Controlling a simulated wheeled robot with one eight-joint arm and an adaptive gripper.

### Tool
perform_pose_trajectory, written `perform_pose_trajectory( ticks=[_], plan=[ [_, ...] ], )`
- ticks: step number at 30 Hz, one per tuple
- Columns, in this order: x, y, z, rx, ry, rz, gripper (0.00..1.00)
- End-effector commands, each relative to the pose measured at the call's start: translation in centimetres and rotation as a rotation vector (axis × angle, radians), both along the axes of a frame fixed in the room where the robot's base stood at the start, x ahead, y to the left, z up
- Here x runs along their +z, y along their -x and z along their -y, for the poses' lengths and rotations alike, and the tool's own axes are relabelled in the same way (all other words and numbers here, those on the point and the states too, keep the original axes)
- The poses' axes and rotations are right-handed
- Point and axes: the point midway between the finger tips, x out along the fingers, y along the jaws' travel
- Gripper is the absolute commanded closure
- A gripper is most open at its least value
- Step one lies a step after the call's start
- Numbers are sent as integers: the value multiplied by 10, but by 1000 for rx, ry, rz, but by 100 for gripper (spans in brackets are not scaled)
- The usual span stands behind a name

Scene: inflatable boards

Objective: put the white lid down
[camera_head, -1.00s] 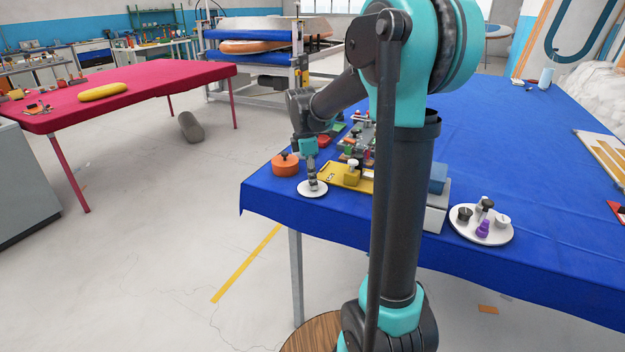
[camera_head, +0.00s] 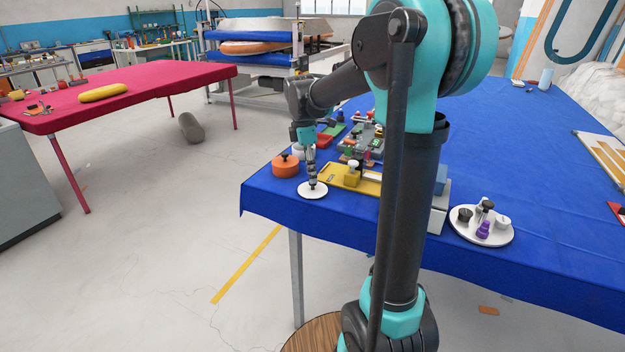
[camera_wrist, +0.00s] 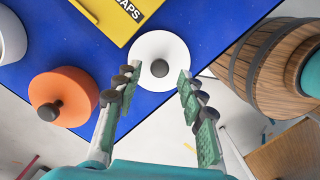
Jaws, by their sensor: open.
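The white lid (camera_head: 312,190) lies flat on the blue table near its front left corner. In the wrist view the white lid (camera_wrist: 160,46) shows as a round disc with a dark knob in its middle. My gripper (camera_head: 312,181) is above the lid in the head view. In the wrist view my gripper (camera_wrist: 159,82) is open, its two fingers apart on either side of the knob and not touching it. Nothing is held between the fingers.
An orange pot with a dark knob (camera_wrist: 64,97) stands left of the lid. A yellow tray (camera_head: 350,180) lies to the right, with several small items behind it. A white round plate (camera_head: 462,232) holding several knobbed pieces is further right. The table edge (camera_head: 270,213) is close by.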

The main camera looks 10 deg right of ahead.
Motion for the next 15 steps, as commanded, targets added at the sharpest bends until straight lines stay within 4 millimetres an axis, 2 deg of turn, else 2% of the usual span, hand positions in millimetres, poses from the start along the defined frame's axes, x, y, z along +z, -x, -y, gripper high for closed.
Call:
perform_pose_trajectory(
  ticks=[3, 9, 15],
  plan=[
    [26, 0, -3, 0, 0, 0, 60],
    [62, -1, -8, 1, 0, 0, 60],
    [81, -1, -10, 1, 0, 0, 60]
  ],
)
